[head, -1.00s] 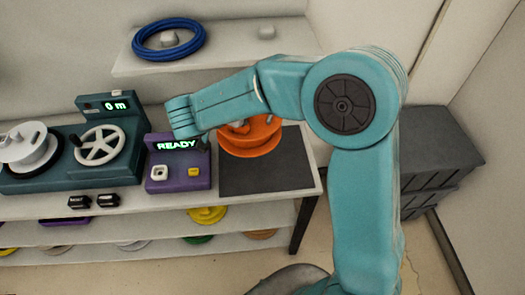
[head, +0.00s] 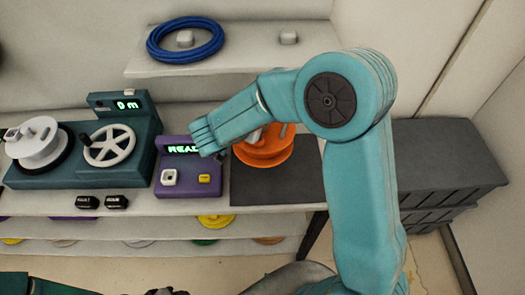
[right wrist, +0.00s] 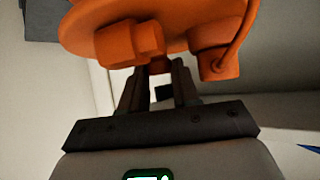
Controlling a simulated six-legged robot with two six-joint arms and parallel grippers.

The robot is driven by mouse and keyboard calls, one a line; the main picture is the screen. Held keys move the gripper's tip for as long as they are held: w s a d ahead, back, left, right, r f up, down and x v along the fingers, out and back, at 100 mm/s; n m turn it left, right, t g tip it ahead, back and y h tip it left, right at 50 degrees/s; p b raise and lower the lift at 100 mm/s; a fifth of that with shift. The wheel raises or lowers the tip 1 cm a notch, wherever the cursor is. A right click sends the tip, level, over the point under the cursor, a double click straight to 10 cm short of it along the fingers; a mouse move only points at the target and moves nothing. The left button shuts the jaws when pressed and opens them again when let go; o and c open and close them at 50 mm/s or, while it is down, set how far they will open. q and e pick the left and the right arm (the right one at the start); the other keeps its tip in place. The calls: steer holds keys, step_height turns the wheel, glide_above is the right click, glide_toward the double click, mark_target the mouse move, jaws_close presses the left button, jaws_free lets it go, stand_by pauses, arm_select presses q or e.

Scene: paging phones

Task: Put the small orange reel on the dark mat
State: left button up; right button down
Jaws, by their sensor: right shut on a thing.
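The orange reel (head: 264,152) is at the back of the dark mat (head: 275,188) in the head view, partly behind my right arm. I cannot tell whether it rests on the mat or is held just above it. In the right wrist view the reel (right wrist: 195,18) fills the top, and my right gripper (right wrist: 157,70) is shut on its orange block-like part. In the head view the right fingers are mostly hidden by the arm. My left gripper (head: 165,291) barely shows at the bottom edge; its fingers cannot be made out.
Left of the mat stand a purple box (head: 187,178) with a lit display and a teal winder (head: 85,150) with a white reel and handwheel. A blue cable coil (head: 186,55) lies on the upper shelf. Dark crates (head: 445,175) stand at right. The mat's front is bare.

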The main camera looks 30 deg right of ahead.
step_height(320, 180, down, 8)
steer(key=shift+a+f, duration=0.1)
step_height(320, 180, down, 5)
steer(key=shift+w+r, duration=0.1)
steer(key=shift+f, duration=0.2)
steer(key=c, duration=0.8)
jaws_free()
steer(key=b+v, duration=0.1)
steer(key=v, duration=1.1)
steer(key=shift+r, duration=0.2)
